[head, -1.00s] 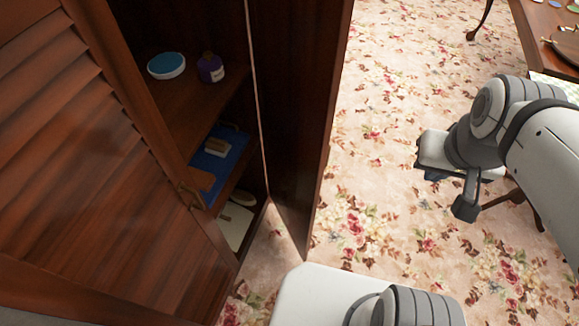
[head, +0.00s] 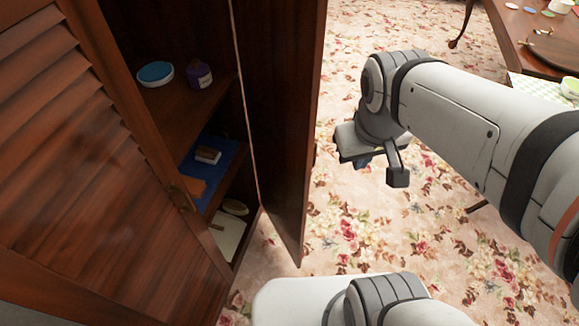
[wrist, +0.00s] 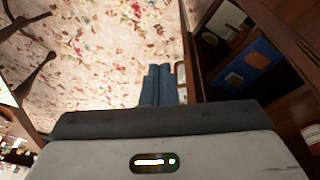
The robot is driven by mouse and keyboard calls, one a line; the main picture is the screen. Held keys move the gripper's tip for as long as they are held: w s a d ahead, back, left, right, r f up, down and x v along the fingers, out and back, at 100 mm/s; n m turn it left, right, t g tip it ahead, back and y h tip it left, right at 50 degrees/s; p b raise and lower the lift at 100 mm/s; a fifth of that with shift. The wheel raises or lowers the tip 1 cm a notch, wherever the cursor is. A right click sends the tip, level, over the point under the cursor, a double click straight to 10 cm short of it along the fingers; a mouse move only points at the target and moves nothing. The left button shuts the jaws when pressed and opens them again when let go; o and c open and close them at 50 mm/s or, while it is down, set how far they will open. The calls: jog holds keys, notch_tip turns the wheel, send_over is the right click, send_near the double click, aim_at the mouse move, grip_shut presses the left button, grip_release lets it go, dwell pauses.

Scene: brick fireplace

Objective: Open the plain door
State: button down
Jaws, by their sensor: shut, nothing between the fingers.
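The plain door (head: 275,120) is a dark brown wooden panel on the right side of the cabinet. It stands swung out from the cabinet, so the shelves show. My gripper (head: 364,161) is right of the door, apart from it, on its outer side, above the carpet. In the wrist view its blue fingers (wrist: 162,85) are together and empty. A small handle-like piece (wrist: 180,73) shows just right of the fingertips in the wrist view; I cannot tell whether they touch it. Most of the door's outer face is hidden in the head view.
The louvred door (head: 85,150) covers the cabinet's left side. A table (head: 535,45) stands at the upper right. Flowered carpet (head: 345,225) is open right of the door.

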jog(key=w+a+f+n+h+b, duration=0.25)
jog(key=a+f+n+b, duration=0.45)
jog(key=f, duration=0.4)
jog(key=w+a+f+n+t+h+b, duration=0.1)
jog(key=w+a+f+n+h+b, duration=0.15)
jog(key=a+f+n+b, duration=0.7)
jog(key=w+a+f+n+h+b, duration=0.25)
jog(key=a+f+n+b, duration=0.2)
jog(key=f, duration=0.95)
jog(key=b, duration=0.2)
send_near(301, 211)
jog(key=x, duration=0.5)
jog(key=shift+a+f, duration=0.25)
jog(key=shift+f, duration=0.25)
jog(key=shift+w+d, duration=0.2)
jog(key=shift+d, duration=0.25)
